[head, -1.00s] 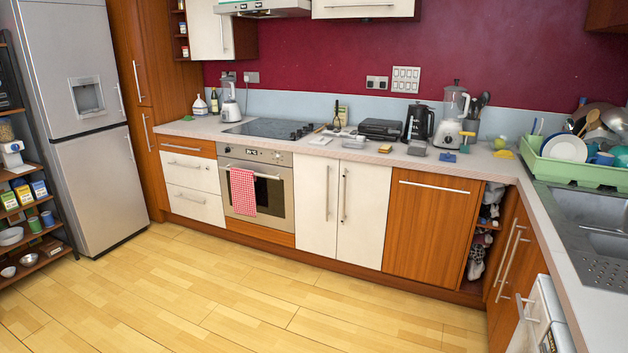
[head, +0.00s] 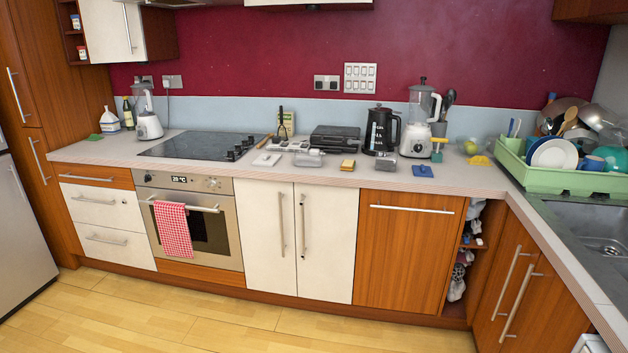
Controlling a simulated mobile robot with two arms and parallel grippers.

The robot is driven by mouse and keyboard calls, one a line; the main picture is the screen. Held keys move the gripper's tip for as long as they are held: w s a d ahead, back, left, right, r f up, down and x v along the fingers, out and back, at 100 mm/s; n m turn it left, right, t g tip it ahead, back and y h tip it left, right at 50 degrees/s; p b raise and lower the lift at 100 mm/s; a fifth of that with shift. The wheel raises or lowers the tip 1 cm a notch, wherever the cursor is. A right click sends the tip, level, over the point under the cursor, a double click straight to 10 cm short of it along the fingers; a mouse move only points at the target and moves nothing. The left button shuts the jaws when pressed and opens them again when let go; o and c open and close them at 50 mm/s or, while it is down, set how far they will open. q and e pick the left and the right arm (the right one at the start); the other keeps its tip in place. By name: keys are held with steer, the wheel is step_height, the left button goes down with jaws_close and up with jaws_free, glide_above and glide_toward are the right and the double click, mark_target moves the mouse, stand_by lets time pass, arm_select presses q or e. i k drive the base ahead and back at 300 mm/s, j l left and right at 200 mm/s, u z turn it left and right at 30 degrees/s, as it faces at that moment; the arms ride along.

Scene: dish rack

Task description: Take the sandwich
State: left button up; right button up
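A small layered yellow-and-brown block (head: 348,165) lies near the front edge of the counter, in front of a black flat appliance (head: 335,138) that looks like a sandwich press. The block may be the sandwich; it is too small to be sure. Whether anything is inside the black appliance cannot be seen. Neither of my grippers is in view.
The worktop (head: 460,180) holds a black kettle (head: 381,130), a blender (head: 418,125), a grey box (head: 384,162) and a blue item (head: 423,171) near the block. A green dish rack (head: 565,178) stands right. The wooden floor (head: 300,325) in front is clear.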

mark_target(347, 165)
steer(key=i+j+z, duration=0.4)
steer(key=i+j, duration=0.15)
steer(key=i+l+u, duration=0.15)
steer(key=i+l, duration=0.25)
steer(key=i, duration=0.25)
steer(key=i+l+u, duration=0.15)
steer(key=i+l, duration=0.3)
steer(key=i, duration=0.2)
